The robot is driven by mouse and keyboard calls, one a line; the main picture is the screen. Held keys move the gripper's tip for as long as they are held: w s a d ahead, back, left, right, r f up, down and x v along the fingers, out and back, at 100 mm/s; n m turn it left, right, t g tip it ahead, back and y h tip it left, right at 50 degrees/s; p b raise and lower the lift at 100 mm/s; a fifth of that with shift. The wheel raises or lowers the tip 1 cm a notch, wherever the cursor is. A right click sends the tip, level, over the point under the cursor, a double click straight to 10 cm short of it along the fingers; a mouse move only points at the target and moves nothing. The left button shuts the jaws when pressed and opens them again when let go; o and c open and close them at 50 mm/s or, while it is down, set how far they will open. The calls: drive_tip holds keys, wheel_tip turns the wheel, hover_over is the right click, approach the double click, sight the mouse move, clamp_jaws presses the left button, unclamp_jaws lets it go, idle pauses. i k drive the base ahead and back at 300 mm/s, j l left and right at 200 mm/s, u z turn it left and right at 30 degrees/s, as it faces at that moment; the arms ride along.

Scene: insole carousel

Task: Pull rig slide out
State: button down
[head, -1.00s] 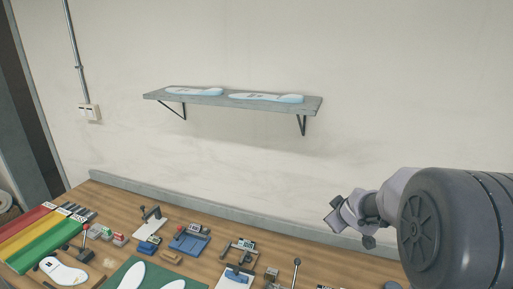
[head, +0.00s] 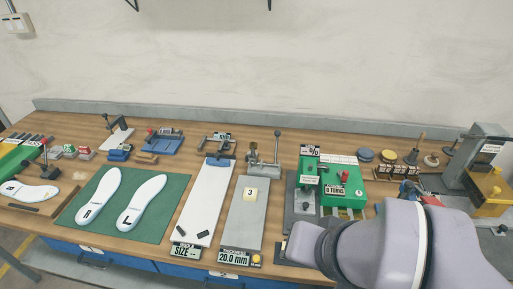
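A green rig (head: 345,177) stands on the bench right of centre, with a "0 TURNS" sign on its front. Pale rails or slots show at its front edge. A dark grey plate (head: 297,209) lies along its left side. I cannot tell which part is the slide. My arm's large grey links cover the bench in front of the rig and to its lower right. My gripper is not visible, and neither are its fingers.
Left of the rig are a thickness gauge (head: 246,225) reading 20.0 mm, a white size board (head: 204,205) and a green mat (head: 165,221) with two white insoles. A grey and yellow press (head: 488,158) stands at the far right. Several small tools line the back.

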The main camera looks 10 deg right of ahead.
sight(304, 204)
drive_tip(key=j+z, duration=0.25)
drive_tip(key=j, duration=0.3)
drive_tip(key=j+z, duration=0.3)
drive_tip(key=j, duration=0.3)
drive_tip(key=k+j+z, duration=0.1)
drive_tip(key=j+z, duration=0.15)
drive_tip(key=j, duration=0.3)
drive_tip(key=k+j+z, duration=0.25)
drive_tip(key=j, duration=0.3)
drive_tip(key=i+j+z, duration=0.4)
drive_tip(key=j, duration=0.35)
drive_tip(key=i, duration=0.1)
